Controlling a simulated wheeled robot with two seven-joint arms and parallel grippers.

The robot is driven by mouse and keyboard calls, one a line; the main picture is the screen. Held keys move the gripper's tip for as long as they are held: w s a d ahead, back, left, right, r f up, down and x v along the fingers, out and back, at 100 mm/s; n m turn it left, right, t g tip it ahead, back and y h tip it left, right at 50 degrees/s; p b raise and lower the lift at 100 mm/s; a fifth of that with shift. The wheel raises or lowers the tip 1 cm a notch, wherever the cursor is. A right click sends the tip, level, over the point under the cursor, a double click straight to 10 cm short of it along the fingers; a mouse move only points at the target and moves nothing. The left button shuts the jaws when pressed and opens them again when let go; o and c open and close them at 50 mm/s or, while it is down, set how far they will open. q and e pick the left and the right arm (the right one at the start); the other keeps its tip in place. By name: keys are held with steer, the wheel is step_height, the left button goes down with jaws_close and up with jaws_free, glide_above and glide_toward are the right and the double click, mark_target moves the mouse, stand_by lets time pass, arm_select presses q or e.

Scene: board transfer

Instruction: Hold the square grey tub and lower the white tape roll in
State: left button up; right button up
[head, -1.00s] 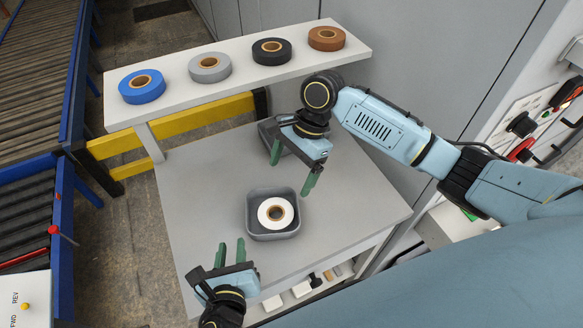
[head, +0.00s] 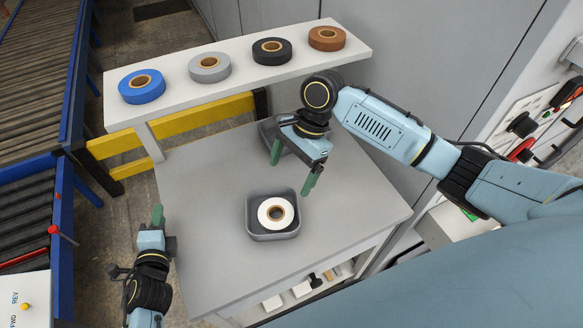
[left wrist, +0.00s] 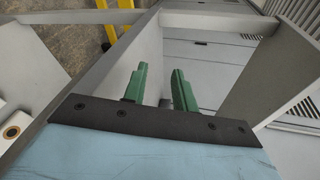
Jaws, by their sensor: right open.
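The square grey tub (head: 273,236) stands on the grey table. The white tape roll (head: 264,214) lies flat inside it, its brown core facing up. My right gripper (head: 293,168) is open and empty, above and behind the tub, clear of both. My left gripper (head: 158,217) is beside the table's left edge, well left of the tub. In the left wrist view its two green fingers (left wrist: 158,88) stand apart with nothing between them. A white thing with a brown core, cut off, shows at that view's left edge.
A raised white shelf (head: 240,73) at the back holds a blue roll (head: 128,93), a grey roll (head: 197,72), a black roll (head: 258,54) and a brown roll (head: 315,43). The table's right side is clear.

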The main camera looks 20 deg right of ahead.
arm_select(q)
steer(key=w+a+f+n, duration=0.2)
steer(key=a+n, duration=0.2)
steer(key=n, duration=0.1)
steer(key=s+a+f+n+g+y, duration=0.1)
steer(key=s+f+n+g, duration=0.1)
steer(key=s+f, duration=0.5)
steer(key=s+a+f+n+g, duration=0.1)
steer(key=s+f+n+g, duration=0.2)
steer(key=s+f, duration=0.4)
steer(key=shift+a+f+n+g+y, duration=0.35)
steer(key=shift+f+n, duration=0.35)
steer(key=shift+f, duration=1.75)
